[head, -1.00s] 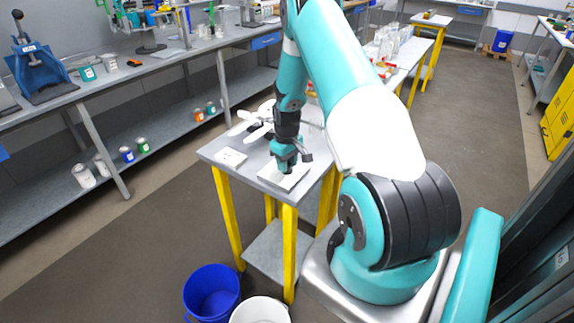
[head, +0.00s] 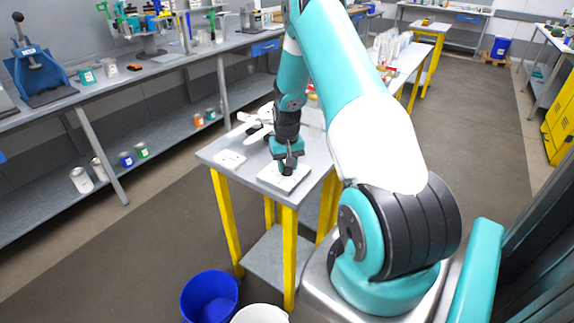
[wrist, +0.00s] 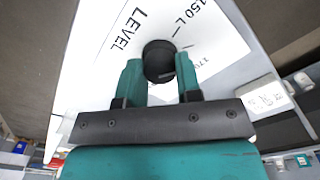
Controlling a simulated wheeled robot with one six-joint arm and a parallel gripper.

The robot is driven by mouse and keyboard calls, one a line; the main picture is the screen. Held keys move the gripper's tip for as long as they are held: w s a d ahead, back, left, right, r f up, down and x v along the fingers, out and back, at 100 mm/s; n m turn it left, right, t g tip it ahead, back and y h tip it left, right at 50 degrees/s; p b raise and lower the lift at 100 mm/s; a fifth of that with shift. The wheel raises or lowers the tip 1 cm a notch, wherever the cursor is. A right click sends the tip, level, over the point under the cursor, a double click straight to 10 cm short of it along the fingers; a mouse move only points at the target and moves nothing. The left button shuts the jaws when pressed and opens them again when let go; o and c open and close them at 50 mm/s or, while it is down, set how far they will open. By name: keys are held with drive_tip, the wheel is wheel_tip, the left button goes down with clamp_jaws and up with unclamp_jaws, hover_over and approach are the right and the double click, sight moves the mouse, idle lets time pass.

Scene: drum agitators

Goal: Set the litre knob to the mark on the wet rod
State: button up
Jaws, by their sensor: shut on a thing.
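The litre knob (wrist: 158,60) is a round black knob on a white panel (wrist: 95,85) printed "LEVEL" and "150 L", with further print partly hidden. In the wrist view my gripper (wrist: 160,78) has its two teal fingers on either side of the knob, shut on it. In the head view my gripper (head: 288,170) points down at the white panel (head: 275,180) on the small table. The knob is mostly hidden there. I cannot make out a wet rod for certain in either view.
A small white card (head: 229,160) lies left of the panel on the yellow-legged table (head: 207,152). A blue bucket (head: 209,298) and a white bucket (head: 259,314) stand on the floor in front. The floor to the right is open.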

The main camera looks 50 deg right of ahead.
drive_tip(key=o, duration=0.9)
drive_tip(key=shift+o, duration=0.2)
drive_tip(key=shift+r, duration=0.15)
wheel_tip(320, 180, up, 17)
drive_tip(key=b, duration=0.3)
drive_tip(key=shift+b, duration=0.35)
drive_tip(key=shift+r, duration=0.1)
